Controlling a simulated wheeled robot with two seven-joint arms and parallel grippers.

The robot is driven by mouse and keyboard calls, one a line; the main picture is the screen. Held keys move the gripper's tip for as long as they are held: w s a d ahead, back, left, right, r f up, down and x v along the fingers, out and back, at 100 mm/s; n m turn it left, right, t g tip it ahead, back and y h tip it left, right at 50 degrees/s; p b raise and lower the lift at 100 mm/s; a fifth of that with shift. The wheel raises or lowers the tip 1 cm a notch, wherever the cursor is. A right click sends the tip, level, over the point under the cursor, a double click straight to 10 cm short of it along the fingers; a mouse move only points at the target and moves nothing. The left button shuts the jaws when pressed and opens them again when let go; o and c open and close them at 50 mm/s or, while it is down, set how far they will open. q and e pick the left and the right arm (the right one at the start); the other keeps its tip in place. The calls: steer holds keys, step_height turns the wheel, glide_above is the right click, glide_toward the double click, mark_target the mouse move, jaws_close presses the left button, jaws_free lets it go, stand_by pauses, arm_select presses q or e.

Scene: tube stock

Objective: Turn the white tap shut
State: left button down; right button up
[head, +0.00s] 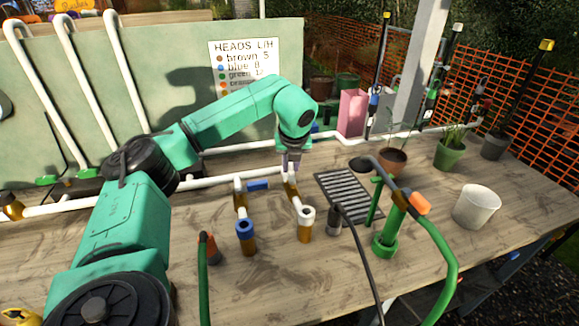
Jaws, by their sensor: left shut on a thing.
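The tap with a white ring (307,214) at its brass-coloured outlet stands in the middle of the bench in the head view. Its short branch runs back to the white pipe. My left gripper (291,168) points down at the back of this branch and is shut on the white tap's handle, which the fingers mostly hide. I cannot tell the handle's angle. A similar tap with a blue ring (245,230) stands just left, its blue handle (258,185) lying sideways. My right gripper is not in view.
A dark grate (348,194) lies right of the white tap. A green hose stand (386,242), a white pot (477,207) and potted plants stand further right. A green hose end (206,248) rises left of the taps. A sign board (245,62) is behind.

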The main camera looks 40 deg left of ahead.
arm_select(q)
steer(key=shift+w+d+r+m+t+h+p, duration=0.15)
steer(key=shift+d+m+h+p, duration=0.45)
steer(key=shift+m, duration=2.1)
steer(key=shift+d+f+m+t+h+p, duration=0.1)
steer(key=shift+d+m+h, duration=0.95)
steer(key=shift+m, duration=1.65)
steer(key=shift+w+d+r+m+t+h+p, duration=0.15)
steer(key=shift+d+m+h+p, duration=0.2)
steer(key=shift+m+h, duration=1.65)
steer(key=shift+f+m+y, duration=0.1)
steer(key=shift+m+y, duration=0.65)
steer(key=shift+m, duration=0.05)
steer(key=c, duration=0.8)
jaws_free()
steer(key=shift+s, duration=0.1)
steer(key=shift+o, duration=0.2)
